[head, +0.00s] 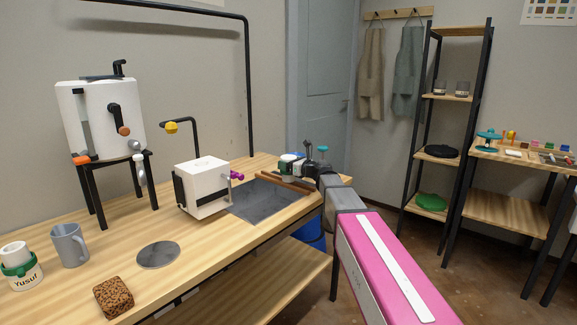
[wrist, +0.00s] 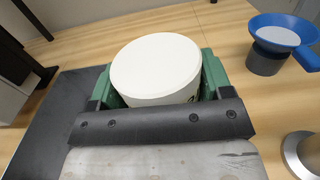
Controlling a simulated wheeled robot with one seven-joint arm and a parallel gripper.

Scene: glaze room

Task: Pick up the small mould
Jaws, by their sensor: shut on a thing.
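A round white piece with a flat, smooth top, which I take to be the small mould (wrist: 155,66), sits between the jaws in the wrist view. My gripper (wrist: 158,82) is shut on it, with green parts at its left and right sides. A bit of dark marking shows low on its side; the rest of its side and its base are hidden. In the head view my gripper (head: 298,166) is at the far right end of the bench, and the white mould (head: 287,158) shows partly there. I cannot tell whether it touches the bench.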

